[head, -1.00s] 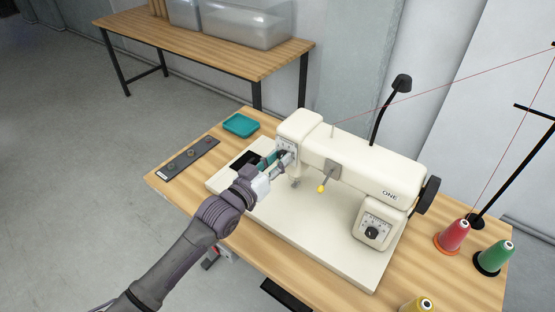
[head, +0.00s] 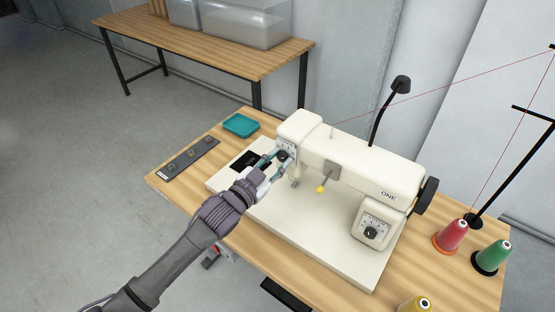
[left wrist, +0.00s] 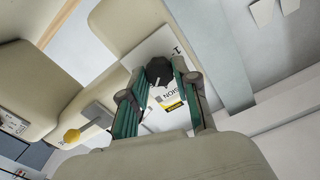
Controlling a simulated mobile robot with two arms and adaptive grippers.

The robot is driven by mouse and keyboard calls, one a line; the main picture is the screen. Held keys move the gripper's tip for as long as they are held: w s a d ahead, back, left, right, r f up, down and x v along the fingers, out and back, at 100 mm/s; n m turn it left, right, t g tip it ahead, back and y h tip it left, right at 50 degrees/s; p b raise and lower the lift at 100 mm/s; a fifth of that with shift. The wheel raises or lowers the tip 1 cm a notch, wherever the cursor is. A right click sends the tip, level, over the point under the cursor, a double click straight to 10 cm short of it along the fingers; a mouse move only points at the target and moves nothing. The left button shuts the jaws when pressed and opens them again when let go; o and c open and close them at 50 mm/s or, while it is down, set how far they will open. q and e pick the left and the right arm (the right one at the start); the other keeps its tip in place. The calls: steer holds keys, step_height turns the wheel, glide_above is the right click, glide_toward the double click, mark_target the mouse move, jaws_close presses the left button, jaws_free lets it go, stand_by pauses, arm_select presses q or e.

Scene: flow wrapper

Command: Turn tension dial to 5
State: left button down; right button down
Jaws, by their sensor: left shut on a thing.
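The tension dial (head: 282,156) is a dark knob on the left end face of the cream sewing machine (head: 350,160). In the left wrist view the dial (left wrist: 159,71) is a dark, faceted knob before a white plate with a yellow label. My left gripper (head: 280,159) is at that face, its teal fingers on either side of the dial. In the left wrist view the gripper (left wrist: 158,74) is shut on the dial. The fingers hide part of the plate, and I cannot read the dial's setting. My right gripper is not in view.
A second dial (head: 371,233) is on the machine's right front. A yellow-tipped lever (head: 321,188) hangs at its middle. A teal tray (head: 241,124) and dark strip (head: 188,158) lie left on the table. Red (head: 454,235) and green (head: 493,257) thread cones stand right.

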arm_select(q)
steer(key=shift+m, duration=0.6)
steer(key=c, duration=0.9)
jaws_free()
steer(key=shift+o, duration=0.2)
steer(key=v, duration=1.2)
